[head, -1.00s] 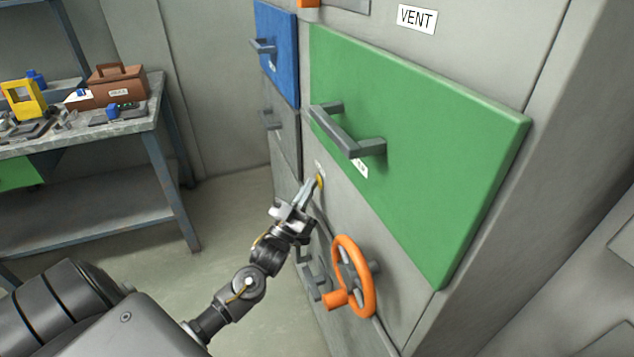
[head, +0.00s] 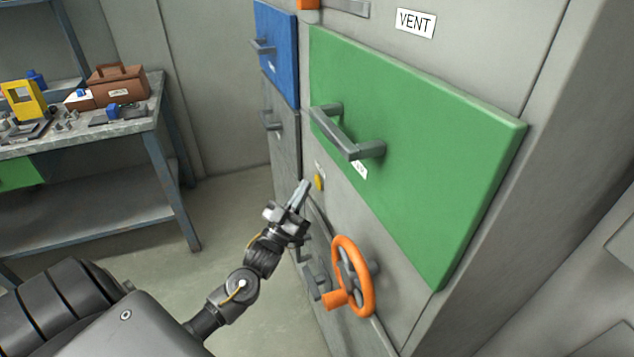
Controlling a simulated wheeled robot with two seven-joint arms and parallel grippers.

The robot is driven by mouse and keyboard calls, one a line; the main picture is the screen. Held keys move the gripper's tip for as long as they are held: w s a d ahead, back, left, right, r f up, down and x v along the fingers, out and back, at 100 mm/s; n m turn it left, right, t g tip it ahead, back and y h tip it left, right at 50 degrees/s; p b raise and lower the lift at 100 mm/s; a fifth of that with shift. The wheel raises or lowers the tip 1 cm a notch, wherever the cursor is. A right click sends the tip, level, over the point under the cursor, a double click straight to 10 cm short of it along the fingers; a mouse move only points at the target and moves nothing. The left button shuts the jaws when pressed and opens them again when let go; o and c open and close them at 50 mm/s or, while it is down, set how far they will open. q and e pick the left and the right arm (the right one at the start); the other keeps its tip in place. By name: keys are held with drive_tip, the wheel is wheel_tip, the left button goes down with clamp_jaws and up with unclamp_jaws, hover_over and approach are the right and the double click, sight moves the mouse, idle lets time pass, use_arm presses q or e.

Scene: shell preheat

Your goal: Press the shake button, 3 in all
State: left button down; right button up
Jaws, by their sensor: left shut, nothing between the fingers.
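My left gripper (head: 303,187) is shut and empty. Its fingertips point up toward the cabinet, a little left of the yellow button and apart from it. My right gripper is not in view.
An orange handwheel (head: 352,276) juts out below the button. The green door (head: 430,150) has a protruding grey handle (head: 345,135) above. A blue door (head: 276,55) is further left. A cluttered workbench (head: 140,125) stands at left, with open floor between.

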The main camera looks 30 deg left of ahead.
use_arm(q)
drive_tip(key=s+a, duration=0.1)
drive_tip(key=s, duration=0.1)
drive_tip(key=s+a+p, duration=0.1)
drive_tip(key=s+a, duration=0.1)
idle(0.4)
drive_tip(key=shift+s, duration=0.1)
idle(0.7)
